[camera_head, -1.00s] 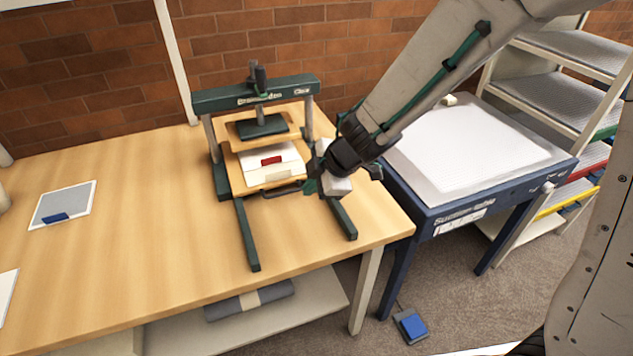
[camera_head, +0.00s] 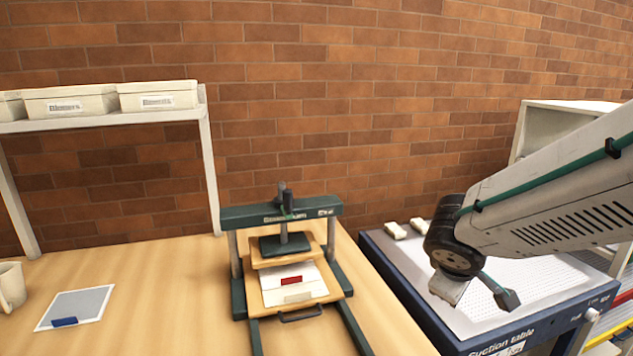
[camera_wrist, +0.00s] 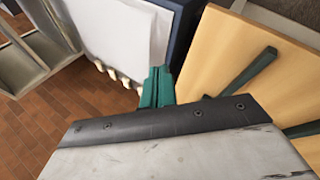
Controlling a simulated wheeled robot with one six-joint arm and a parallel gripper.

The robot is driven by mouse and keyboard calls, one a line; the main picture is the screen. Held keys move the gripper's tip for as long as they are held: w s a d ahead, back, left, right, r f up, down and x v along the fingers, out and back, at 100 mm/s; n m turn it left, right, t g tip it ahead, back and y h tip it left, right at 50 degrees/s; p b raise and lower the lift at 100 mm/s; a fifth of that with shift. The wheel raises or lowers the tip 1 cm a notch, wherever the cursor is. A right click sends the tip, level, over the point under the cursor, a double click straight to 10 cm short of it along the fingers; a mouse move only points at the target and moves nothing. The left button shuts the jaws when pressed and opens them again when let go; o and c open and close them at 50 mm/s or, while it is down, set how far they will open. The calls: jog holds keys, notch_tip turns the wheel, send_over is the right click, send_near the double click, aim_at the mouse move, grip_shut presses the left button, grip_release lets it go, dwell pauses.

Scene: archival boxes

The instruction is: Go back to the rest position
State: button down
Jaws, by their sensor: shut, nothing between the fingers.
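My gripper (camera_head: 506,299) is in the right half of the head view, in front of and above the suction table, clear of the press. Its fingers are shut with nothing between them. In the wrist view the green fingers (camera_wrist: 157,87) show together beyond the pale hand. The green press (camera_head: 282,212) stands on the wooden table. A wooden board (camera_head: 316,292) with a handle sits in it, bearing a white folder (camera_head: 277,296) with a red label.
The suction table (camera_head: 415,295) stands right of the wooden table (camera_head: 170,270), with small pale blocks (camera_head: 396,230) at its back edge. A grey sheet (camera_head: 85,303) and a mug (camera_head: 11,285) are at left. Boxes (camera_head: 70,103) line a shelf above. A pale rack (camera_head: 545,115) stands at right.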

jog(key=s+r+m+g+y, duration=0.2)
jog(key=s+r+m, duration=0.1)
jog(key=s, duration=0.7)
jog(key=s+r+m+g+y, duration=0.2)
jog(key=s+m, duration=0.3)
jog(key=s, duration=0.6)
jog(key=shift+s+d+r, duration=0.3)
jog(key=shift+r, duration=0.55)
